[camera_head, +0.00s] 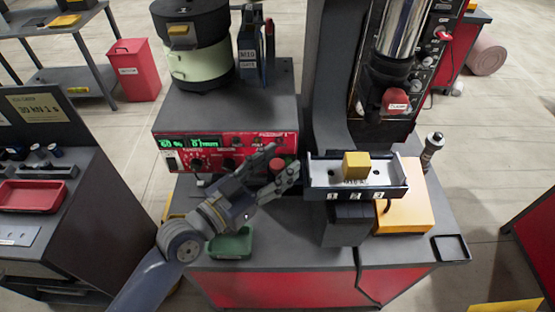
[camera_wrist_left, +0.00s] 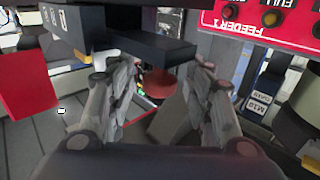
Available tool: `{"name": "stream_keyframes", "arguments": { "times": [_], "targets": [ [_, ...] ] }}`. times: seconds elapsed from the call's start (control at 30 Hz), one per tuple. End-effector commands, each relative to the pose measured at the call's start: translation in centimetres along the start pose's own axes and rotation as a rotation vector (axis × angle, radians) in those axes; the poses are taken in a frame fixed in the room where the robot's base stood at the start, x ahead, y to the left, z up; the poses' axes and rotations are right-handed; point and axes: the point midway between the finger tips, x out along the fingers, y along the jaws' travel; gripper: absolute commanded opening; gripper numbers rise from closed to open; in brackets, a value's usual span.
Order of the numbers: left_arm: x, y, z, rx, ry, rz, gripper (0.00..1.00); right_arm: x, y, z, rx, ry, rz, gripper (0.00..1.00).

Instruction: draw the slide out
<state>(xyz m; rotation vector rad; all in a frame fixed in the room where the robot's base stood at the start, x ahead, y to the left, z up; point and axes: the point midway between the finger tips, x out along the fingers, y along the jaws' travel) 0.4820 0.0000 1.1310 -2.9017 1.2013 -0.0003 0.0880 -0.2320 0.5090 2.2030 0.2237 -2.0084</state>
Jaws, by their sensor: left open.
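A dark tray-like slide (camera_head: 357,190) with a front strip numbered 1, 2, 3 sits on a dark stand at the middle right. A yellow block (camera_head: 355,165) stands in it. My right gripper is out of view.
A red-fronted feeder controller (camera_head: 226,153) with a bowl (camera_head: 192,58) stands behind my gripper. A green tray (camera_head: 231,243) lies below it. An orange box (camera_head: 405,205) stands right of the slide. A dark upright column (camera_head: 330,75) rises behind it.

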Motion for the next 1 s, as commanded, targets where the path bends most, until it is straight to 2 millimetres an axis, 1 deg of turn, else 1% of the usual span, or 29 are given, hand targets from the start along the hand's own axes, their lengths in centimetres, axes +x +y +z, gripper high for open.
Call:
{"name": "stream_keyframes", "arguments": {
  "times": [0.1, 0.3, 0.33, 0.37, 0.4, 0.47, 0.5, 0.53, 0.77, 0.87, 1.0],
  "targets": [
    [0.3, 0.1, 0.0, -0.001, 0.001, 0.001, 0.47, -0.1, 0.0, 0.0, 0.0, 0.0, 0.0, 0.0],
    [0.3, 0.1, 0.0, -0.001, 0.0, 0.001, 0.47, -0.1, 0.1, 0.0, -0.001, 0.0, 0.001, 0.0],
    [0.3, 0.0, 0.0, -0.001, 0.0, 0.001, 0.42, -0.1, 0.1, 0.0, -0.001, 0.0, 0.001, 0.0],
    [0.3, 0.0, 0.0, -0.001, 0.0, 0.001, 0.36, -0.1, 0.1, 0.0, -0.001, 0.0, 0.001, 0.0],
    [0.3, 0.0, 0.0, -0.001, 0.0, 0.001, 0.27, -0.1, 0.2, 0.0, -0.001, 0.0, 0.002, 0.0],
    [0.3, 0.0, 0.0, -0.001, 0.0, 0.001, 0.13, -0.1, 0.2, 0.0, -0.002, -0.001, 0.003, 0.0],
    [0.3, 0.0, 0.0, -0.001, 0.0, 0.001, 0.04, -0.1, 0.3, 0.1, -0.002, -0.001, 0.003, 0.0],
    [0.3, 0.0, 0.0, -0.001, 0.0, 0.001, 0.0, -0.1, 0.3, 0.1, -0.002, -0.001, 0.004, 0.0],
    [0.1, -0.1, 0.1, 0.001, 0.0, 0.0, 0.0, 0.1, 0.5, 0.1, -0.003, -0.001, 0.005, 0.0],
    [-0.3, -0.6, 0.2, 0.002, -0.001, 0.0, 0.0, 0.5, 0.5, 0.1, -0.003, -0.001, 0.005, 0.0],
    [-1.6, -1.9, 0.5, 0.006, -0.003, 0.0, 0.0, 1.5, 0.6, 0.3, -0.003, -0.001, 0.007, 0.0]
  ]
}}
